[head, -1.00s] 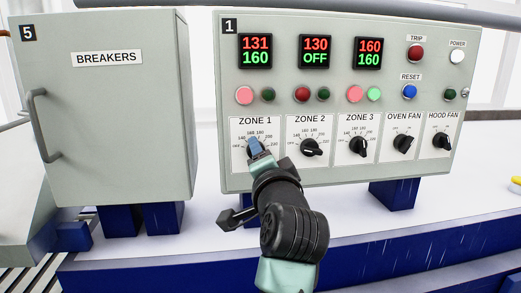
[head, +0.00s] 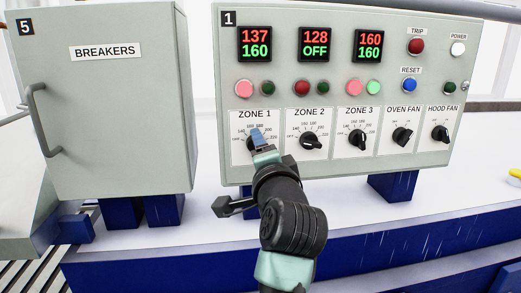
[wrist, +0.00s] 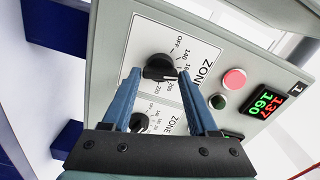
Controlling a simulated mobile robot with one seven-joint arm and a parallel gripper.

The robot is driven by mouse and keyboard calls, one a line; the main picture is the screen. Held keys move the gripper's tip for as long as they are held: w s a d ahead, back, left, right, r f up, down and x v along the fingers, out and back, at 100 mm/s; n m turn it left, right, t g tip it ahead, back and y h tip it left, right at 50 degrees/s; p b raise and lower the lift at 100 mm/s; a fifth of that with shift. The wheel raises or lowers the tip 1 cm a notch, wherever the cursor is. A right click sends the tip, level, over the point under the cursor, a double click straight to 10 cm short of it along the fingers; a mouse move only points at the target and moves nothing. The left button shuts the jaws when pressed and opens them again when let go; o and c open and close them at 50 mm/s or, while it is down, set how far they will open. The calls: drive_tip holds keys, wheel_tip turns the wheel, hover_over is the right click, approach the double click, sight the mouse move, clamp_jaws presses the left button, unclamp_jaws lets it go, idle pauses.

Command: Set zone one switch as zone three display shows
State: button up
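The zone 1 switch (wrist: 159,67) is a black knob on a white dial plate, seen turned sideways in the wrist view; my gripper mostly covers it in the head view. My gripper (head: 257,135) has blue fingers. In the wrist view the gripper (wrist: 159,74) is open, its fingertips at either side of the knob; contact is unclear. The exact mark the knob points to is hard to read. The zone 1 display (head: 255,45) reads red 137 over green 160. The zone 3 display (head: 368,46) reads red 160 over green 160.
The zone 2 switch (head: 311,141) and zone 3 switch (head: 358,139) sit close to the right. The zone 2 display (head: 316,44) reads 128 over OFF. A breakers cabinet (head: 105,110) with a handle stands left. Red trip (head: 416,46) and blue reset (head: 410,86) buttons are higher up.

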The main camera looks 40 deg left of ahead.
drive_tip(key=shift+o, duration=1.3)
drive_tip(key=b+v, duration=0.5)
drive_tip(key=v, duration=0.8)
